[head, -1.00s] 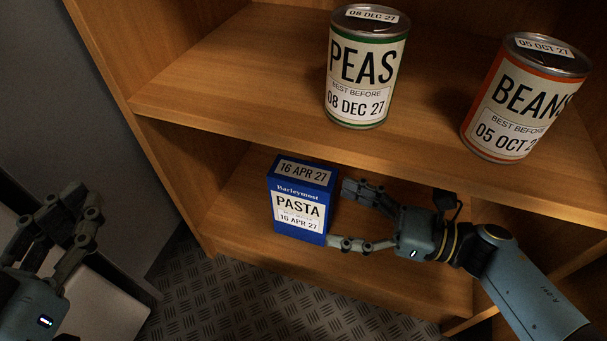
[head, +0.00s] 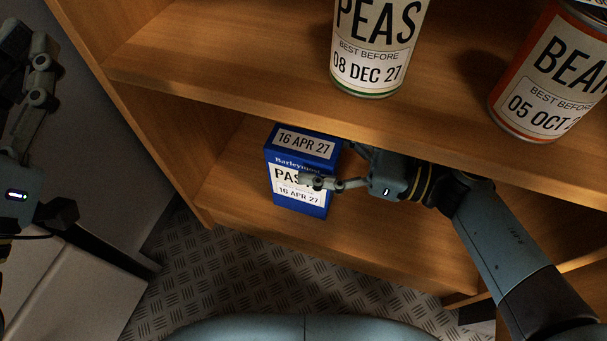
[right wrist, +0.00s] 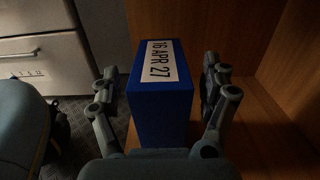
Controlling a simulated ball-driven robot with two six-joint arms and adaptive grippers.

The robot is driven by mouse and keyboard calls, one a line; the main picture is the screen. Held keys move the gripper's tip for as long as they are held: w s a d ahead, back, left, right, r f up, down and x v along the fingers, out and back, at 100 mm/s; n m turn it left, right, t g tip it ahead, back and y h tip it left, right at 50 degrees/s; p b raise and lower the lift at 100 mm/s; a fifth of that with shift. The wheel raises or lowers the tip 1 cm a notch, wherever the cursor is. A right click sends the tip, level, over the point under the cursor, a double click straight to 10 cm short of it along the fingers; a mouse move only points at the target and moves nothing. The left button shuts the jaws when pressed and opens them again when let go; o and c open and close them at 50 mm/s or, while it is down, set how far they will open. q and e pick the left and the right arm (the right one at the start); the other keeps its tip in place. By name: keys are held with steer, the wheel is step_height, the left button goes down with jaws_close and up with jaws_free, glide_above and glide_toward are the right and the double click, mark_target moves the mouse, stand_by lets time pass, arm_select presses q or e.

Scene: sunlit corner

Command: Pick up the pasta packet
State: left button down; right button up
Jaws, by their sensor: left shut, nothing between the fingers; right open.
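The pasta packet (head: 287,207) is a blue box with white labels, standing upright on the lower shelf. My right gripper (head: 325,170) reaches in from the right with its fingers around the packet, one in front of its label and the other mostly hidden behind. In the right wrist view the packet (right wrist: 160,108) stands between the two open fingers, with a gap visible on the right side. My left gripper (head: 35,75) is at the far left, away from the shelf, shut and empty.
The upper shelf (head: 240,80) hangs over the packet, bearing a peas can (head: 373,50) and a beans can (head: 545,80). The lower shelf (head: 380,230) is clear in front of my right arm. A pale cabinet (head: 85,295) stands at lower left.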

mark_target(303, 148)
steer(key=b+x, duration=0.1)
steer(key=x, duration=0.2)
arm_select(q)
step_height(303, 148, up, 7)
steer(key=m+t+h, duration=0.1)
steer(key=t+h, duration=0.1)
steer(key=t, duration=0.1)
steer(key=shift+d+m, duration=0.3)
steer(key=shift+d, duration=0.15)
steer(key=shift+s+f, duration=0.1)
arm_select(e)
steer(key=shift+c, duration=0.3)
jaws_close()
